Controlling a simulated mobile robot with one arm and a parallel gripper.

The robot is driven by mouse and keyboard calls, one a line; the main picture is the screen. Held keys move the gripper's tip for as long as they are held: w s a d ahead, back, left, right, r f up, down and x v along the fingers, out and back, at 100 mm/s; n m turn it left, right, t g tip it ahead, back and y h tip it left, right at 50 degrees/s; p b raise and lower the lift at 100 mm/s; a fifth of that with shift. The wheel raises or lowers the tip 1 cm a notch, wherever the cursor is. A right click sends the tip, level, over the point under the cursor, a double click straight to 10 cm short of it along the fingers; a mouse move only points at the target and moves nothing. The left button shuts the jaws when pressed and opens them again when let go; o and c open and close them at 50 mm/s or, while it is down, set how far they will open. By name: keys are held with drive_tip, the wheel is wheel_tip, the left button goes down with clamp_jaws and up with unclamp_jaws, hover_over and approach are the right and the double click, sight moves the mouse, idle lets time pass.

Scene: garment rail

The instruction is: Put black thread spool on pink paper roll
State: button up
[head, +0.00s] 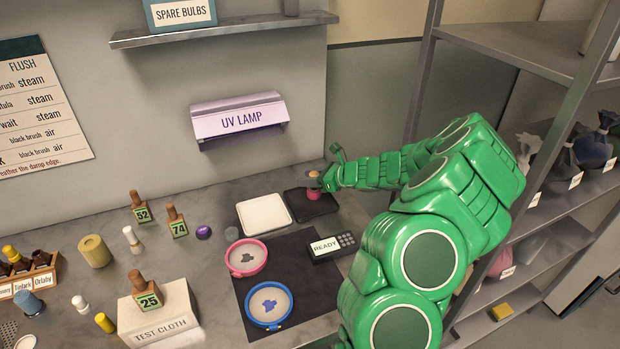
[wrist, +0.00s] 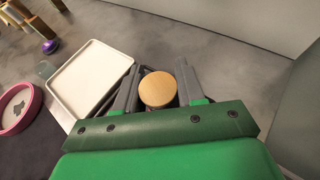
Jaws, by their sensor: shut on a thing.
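My gripper (head: 318,181) is shut on a small upright thing with a round tan top (wrist: 158,89), which sits between the two fingers in the wrist view. It seems to be the black thread spool (head: 313,174), but its side is mostly hidden by the fingers. A small pink thing, apparently the pink paper roll (head: 314,195), shows directly below the gripper in the head view, on a black tray (head: 322,208). The held thing is right above the pink one; whether they touch I cannot tell.
A white tray (head: 263,214) lies left of the black one. A keypad device (head: 331,246) and pink-rimmed and blue-rimmed (head: 269,304) round dishes are in front. Stamps and bottles stand farther left. A UV lamp (head: 240,119) hangs on the wall; a shelf rack (head: 560,170) stands right.

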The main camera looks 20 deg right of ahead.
drive_tip(key=shift+f, duration=0.1)
drive_tip(key=o, duration=1)
